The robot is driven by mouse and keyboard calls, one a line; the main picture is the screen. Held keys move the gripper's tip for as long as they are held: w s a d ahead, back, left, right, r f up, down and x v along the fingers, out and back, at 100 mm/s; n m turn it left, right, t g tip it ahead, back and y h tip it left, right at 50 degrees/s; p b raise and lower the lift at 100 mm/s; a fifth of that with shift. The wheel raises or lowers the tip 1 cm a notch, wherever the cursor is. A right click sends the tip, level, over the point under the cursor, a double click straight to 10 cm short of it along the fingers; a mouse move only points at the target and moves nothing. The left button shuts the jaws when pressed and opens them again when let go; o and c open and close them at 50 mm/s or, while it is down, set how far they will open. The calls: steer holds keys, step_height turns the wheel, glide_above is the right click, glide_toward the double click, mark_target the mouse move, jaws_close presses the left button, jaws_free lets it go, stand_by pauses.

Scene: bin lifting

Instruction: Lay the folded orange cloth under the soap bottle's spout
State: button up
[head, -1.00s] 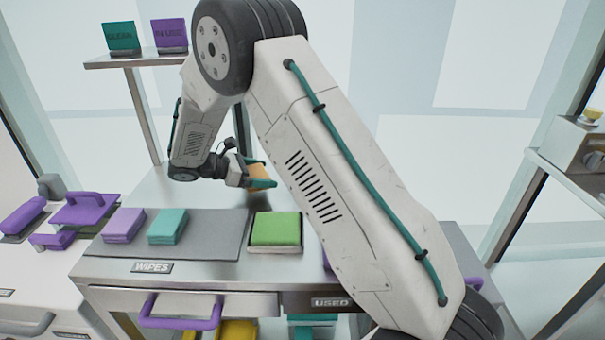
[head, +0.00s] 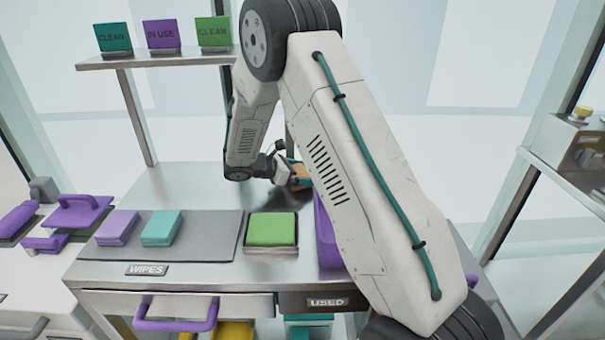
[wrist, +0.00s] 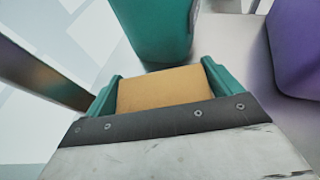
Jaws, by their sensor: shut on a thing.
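My gripper (wrist: 161,80) is shut on the folded orange cloth (wrist: 165,90), which sits between its two teal fingers in the wrist view. In the head view the gripper (head: 296,176) and a bit of the cloth (head: 301,171) show over the back of the steel counter, partly hidden by my arm. A teal upright body (wrist: 158,32) stands just beyond the cloth in the wrist view. It may be the soap bottle, but its top is cut off and no spout shows. My arm hides that spot in the head view.
A purple container (head: 326,232) stands right of the green cloth's tray (head: 270,250), and a purple body shows at right in the wrist view (wrist: 297,50). Lilac (head: 120,227) and teal (head: 162,228) wipes lie on a grey mat (head: 205,240). The counter (head: 185,185) behind is clear.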

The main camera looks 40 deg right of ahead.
steer(key=shift+f, duration=0.2)
steer(key=o, duration=0.7)
steer(key=shift+r, duration=0.15)
